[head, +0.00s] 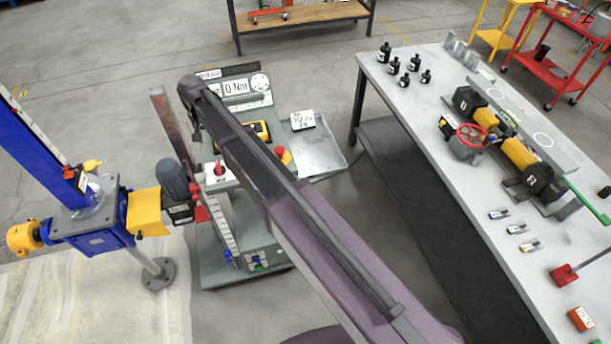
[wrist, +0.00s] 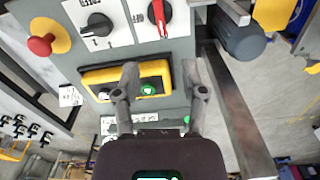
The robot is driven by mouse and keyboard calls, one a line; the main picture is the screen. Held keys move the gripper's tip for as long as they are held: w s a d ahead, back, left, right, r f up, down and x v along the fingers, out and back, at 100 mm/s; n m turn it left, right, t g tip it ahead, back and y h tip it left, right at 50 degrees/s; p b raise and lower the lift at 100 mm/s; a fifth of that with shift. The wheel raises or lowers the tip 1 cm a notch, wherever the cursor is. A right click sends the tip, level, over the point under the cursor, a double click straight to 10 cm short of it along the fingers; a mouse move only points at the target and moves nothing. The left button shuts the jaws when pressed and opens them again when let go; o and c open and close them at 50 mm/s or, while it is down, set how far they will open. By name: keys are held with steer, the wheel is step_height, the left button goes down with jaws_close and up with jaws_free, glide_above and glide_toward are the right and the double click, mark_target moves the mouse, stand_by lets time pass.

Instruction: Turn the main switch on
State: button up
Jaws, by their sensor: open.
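The main switch is a red rotary handle (wrist: 160,14) on a white plate marked OFF, at the top edge of the wrist view and partly cut off. The OFF mark appears upside down there. In the head view the red switch (head: 218,168) shows on the control panel, left of my arm. My gripper (wrist: 162,72) is open and empty over the panel, its fingers around the area of a yellow button box (wrist: 125,82). The switch lies beyond the fingertips, not between them. In the head view my arm hides the gripper.
Beside the switch are a black selector knob (wrist: 98,24) and a red emergency stop (wrist: 42,45) on yellow. A motor (head: 174,182) and blue screw jack (head: 100,230) stand left of the panel. A grey workbench (head: 440,110) stands right.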

steer(key=d+f+m+b, duration=0.1)
steer(key=d+f+b, duration=0.1)
steer(key=d, duration=0.3)
steer(key=s+d+f+m+b, duration=0.1)
steer(key=d+f+b, duration=0.2)
steer(key=d, duration=0.3)
steer(key=s+d+f+m+b, duration=0.1)
steer(key=d+f+b, duration=0.1)
steer(key=d, duration=0.3)
steer(key=shift+d+f+b, duration=0.2)
steer(key=shift+b, duration=0.25)
steer(key=s+d+f+m+b, duration=0.1)
steer(key=s+d+f+b, duration=0.1)
steer(key=d, duration=0.5)
steer(key=s+d+f+m+b, duration=0.2)
steer(key=s+d+f+b, duration=0.1)
steer(key=d+f+b, duration=0.2)
steer(key=shift+d, duration=0.9)
steer(key=s+d+n, duration=0.4)
steer(key=s+d, duration=0.5)
steer(key=d, duration=0.4)
steer(key=shift+s+n, duration=0.3)
steer(key=shift+s, duration=0.1)
